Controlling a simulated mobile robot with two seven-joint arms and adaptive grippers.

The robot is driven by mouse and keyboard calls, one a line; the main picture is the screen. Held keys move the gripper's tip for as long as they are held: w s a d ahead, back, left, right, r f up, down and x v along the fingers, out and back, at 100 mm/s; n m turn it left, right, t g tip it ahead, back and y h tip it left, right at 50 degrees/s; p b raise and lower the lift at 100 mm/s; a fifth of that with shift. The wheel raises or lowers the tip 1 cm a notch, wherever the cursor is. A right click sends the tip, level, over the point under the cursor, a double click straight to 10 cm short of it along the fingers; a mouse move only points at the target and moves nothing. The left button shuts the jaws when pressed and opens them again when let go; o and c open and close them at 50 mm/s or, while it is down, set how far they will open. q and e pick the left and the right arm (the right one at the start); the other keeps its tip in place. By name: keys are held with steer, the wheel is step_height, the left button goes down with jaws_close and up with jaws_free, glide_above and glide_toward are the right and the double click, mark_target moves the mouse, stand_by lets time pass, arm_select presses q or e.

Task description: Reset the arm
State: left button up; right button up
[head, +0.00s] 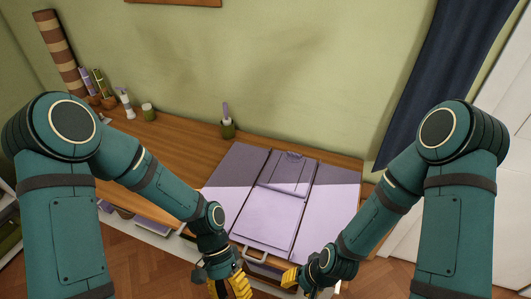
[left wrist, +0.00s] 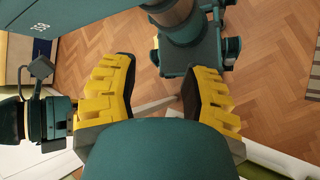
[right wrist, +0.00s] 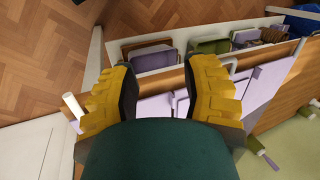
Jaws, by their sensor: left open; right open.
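My left gripper (head: 232,287) hangs low at the front of the table in the head view. In the left wrist view its two yellow fingers (left wrist: 160,85) are spread apart with nothing between them, over wood floor and my own base. My right gripper (head: 298,282) is low at the front edge, right of the left one. In the right wrist view its fingers (right wrist: 160,80) are also apart and empty. Both arms are bent, with elbows raised on either side.
A wooden table (head: 165,150) carries a lavender panelled board (head: 272,212) with a handle at its front. A green cup (head: 228,130), a small jar (head: 149,112) and several bottles stand along the back. Open storage with bags (right wrist: 154,60) lies below. A dark curtain (head: 440,70) hangs right.

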arm_select(q)
steer(key=w+a+f+n+t+b, duration=0.1)
steer(key=w+f+n+t+b, duration=0.2)
steer(key=f, duration=0.6)
steer(key=w+f+n+t+b, duration=0.3)
steer(key=w+f+t+b, duration=0.2)
steer(key=f+t, duration=0.2)
steer(key=shift+a+f, duration=0.35)
steer(key=shift+f, duration=0.5)
arm_select(e)
step_height(320, 180, down, 10)
steer(key=w+d+n+t, duration=0.1)
steer(key=w+d, duration=0.1)
steer(key=shift+w+r, duration=0.25)
steer(key=shift+w, duration=0.1)
